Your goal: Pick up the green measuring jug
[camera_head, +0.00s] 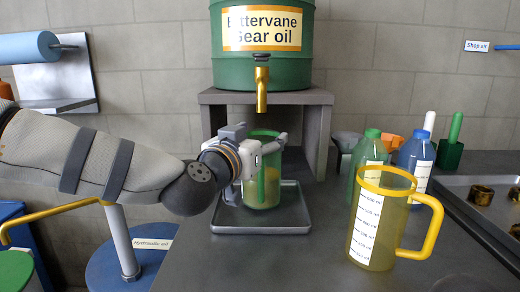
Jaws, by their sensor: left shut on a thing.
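The green measuring jug (263,196) is a see-through cup standing upright at the grey drip tray (262,226), below the brass spout (261,88) of the green gear oil drum (228,62). Something yellowish shows through its wall. My left gripper (262,150) reaches in from the left and is shut on the jug. Gripper and wrist hide part of the jug's left side. I cannot tell whether the jug's base touches the tray. My right gripper is not in view.
A yellow-rimmed measuring jug (382,226) stands at the right, with green (368,155) and blue bottles (416,158) behind it. A metal parts tray (452,184) lies at the right edge. The drum's grey stand (318,130) surrounds the space behind. The front bench is clear.

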